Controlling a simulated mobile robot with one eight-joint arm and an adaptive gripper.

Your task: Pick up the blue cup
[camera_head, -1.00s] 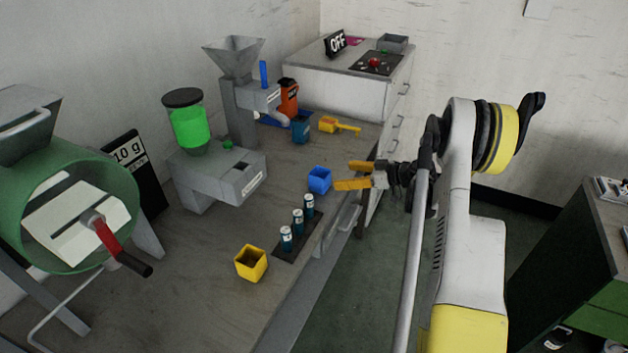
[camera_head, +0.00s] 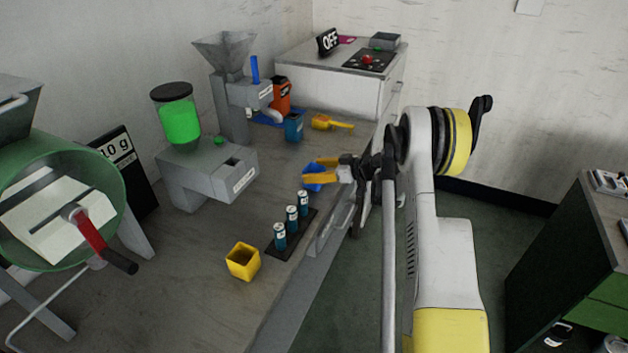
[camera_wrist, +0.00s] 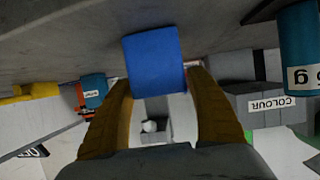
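The blue cup (camera_head: 311,179) stands near the front edge of the wooden bench in the head view, partly hidden by my gripper. My gripper (camera_head: 321,172) has its two yellow fingers apart, one on each side of the cup. In the wrist view the cup (camera_wrist: 155,62) lies at the fingertips, between the open fingers (camera_wrist: 160,85). Narrow gaps seem to show beside the cup, but I cannot tell for sure whether either finger touches it.
Several small teal canisters (camera_head: 291,215) stand on a dark strip close to the cup. A yellow cup (camera_head: 242,262), a grey dosing machine (camera_head: 212,178), a blue container (camera_head: 293,128) and a yellow scoop (camera_head: 330,122) are also on the bench.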

